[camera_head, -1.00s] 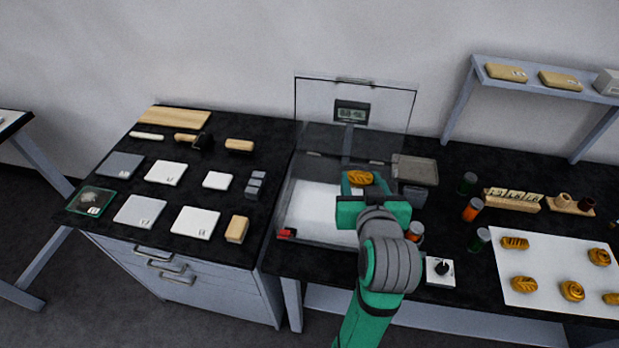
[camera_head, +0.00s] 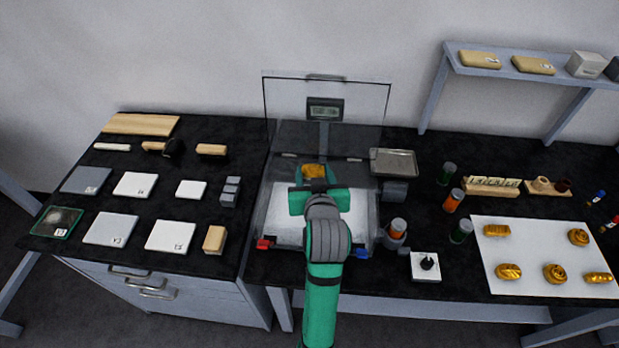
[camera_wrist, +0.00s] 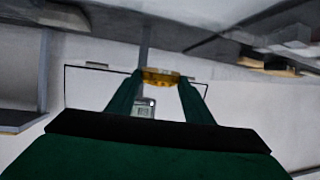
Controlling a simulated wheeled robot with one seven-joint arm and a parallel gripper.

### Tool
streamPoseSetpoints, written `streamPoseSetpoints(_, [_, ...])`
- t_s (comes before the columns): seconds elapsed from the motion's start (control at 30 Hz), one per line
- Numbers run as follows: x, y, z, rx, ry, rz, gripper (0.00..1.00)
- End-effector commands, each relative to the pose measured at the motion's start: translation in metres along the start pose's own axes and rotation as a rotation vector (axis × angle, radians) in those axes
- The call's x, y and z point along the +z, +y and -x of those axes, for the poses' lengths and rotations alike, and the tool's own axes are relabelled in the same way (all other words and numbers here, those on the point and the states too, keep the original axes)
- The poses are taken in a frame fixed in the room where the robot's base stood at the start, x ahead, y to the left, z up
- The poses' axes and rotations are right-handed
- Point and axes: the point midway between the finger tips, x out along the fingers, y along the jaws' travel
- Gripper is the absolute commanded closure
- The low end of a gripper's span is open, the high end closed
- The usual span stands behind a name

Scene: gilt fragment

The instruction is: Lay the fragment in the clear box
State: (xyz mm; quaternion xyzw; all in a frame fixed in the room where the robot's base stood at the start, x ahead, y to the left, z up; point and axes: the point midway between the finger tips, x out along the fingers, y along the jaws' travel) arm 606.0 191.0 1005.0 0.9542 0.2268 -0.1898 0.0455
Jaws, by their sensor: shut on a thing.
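My green gripper (camera_head: 315,180) is shut on a gilt fragment (camera_head: 314,170), a small golden carved piece. In the wrist view the fragment (camera_wrist: 160,77) sits between the two fingertips. The clear box (camera_head: 262,215) stands open at the middle of the bench, with its transparent lid (camera_head: 361,105) raised at the back. A white sheet (camera_head: 285,217) covers its floor. My gripper and the fragment are over the box in the head view. Their height above its floor cannot be told, and my arm hides part of the box.
Several gilt fragments (camera_head: 509,271) lie on a white sheet (camera_head: 530,248) at the right. Orange and green jars (camera_head: 453,201), a metal tray (camera_head: 394,162) and a knob block (camera_head: 426,265) stand right of the box. Pale tiles (camera_head: 170,236) lie at the left. A display (camera_head: 325,109) is behind the lid.

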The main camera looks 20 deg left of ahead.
Motion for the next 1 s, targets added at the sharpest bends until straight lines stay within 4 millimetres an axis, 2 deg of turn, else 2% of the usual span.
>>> streamPoseSetpoints(0.2, [0.012, -0.012, -0.013, -0.007, -0.002, 0.003, 0.74])
streamPoseSetpoints(0.4, [0.036, -0.01, -0.022, -0.005, -0.002, 0.003, 0.74])
streamPoseSetpoints(1.0, [0.044, -0.009, -0.025, -0.004, 0.0, 0.002, 0.74])
